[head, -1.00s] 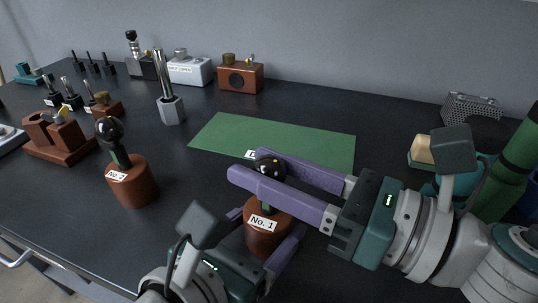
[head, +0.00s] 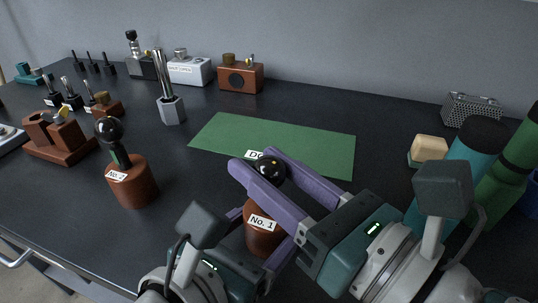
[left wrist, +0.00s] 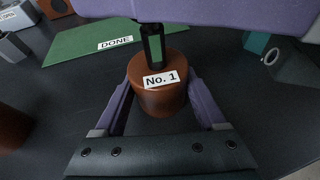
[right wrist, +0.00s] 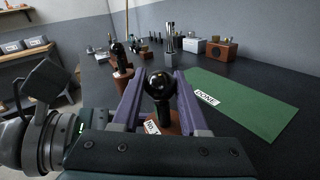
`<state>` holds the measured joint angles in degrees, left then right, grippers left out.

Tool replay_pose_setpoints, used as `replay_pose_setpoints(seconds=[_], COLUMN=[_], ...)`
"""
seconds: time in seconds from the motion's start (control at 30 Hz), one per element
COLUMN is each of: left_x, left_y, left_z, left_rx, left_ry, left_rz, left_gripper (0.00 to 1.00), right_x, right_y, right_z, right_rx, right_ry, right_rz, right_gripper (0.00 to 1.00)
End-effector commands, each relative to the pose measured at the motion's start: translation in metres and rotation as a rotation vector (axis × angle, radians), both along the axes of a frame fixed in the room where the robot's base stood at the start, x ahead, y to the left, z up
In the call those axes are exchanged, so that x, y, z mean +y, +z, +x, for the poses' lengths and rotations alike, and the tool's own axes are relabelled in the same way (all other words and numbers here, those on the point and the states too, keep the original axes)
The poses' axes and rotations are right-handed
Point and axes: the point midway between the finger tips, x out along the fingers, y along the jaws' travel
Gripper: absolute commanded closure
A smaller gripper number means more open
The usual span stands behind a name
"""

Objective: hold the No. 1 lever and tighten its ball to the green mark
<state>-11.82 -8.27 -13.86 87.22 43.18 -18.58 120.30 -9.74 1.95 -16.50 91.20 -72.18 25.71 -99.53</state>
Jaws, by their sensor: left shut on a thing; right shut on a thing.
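The No. 1 lever has a brown round base (left wrist: 158,97) with a white "No. 1" label and a dark post with a green mark (left wrist: 153,45). Its black ball (right wrist: 160,84) tops the post. My left gripper (left wrist: 160,104) is shut around the brown base, one finger on each side. My right gripper (head: 258,172) is shut on the black ball from the right, with its purple fingers either side. The right fingers hide the post in the head view, and the ball is out of the left wrist view.
The No. 2 lever (head: 131,184) stands to the left with its own black ball. A green mat (head: 310,143) labelled DONE lies behind No. 1. A hexagonal holder (head: 172,110) stands behind. A teal cylinder (head: 462,160) and a cream block (head: 430,147) are at the right.

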Motion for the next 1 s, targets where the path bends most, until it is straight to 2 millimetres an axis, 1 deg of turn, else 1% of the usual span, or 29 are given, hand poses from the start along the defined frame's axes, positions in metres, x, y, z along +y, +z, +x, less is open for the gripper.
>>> replay_pose_setpoints(seconds=[0.2,0.4,0.93,0.97,1.0], left_x=[-0.0004,-0.0006,-0.0002,-0.0002,-0.0002], left_y=[-0.0004,-0.0005,-0.0005,-0.0006,-0.0006], left_z=[-0.0004,-0.0006,-0.0004,-0.0004,-0.0004], left_rx=[0.002,0.002,0.002,0.001,0.001], left_ry=[-0.001,-0.001,-0.001,-0.001,-0.001], left_rz=[-0.001,-0.001,0.001,0.001,0.001], left_gripper=[1.00,1.00,1.00,1.00,1.00], right_x=[0.0013,0.0009,0.0001,0.0000,0.0000], right_y=[0.0012,0.0016,0.0012,0.0011,0.0010], right_z=[-0.0005,-0.0001,-0.0002,-0.0001,-0.0001], right_rx=[0.002,0.000,0.001,0.000,0.000], right_ry=[-0.129,-0.202,-0.229,-0.229,-0.229], right_rz=[0.009,0.006,0.002,0.002,0.002], right_gripper=[1.00,1.00,1.00,0.54,0.50])
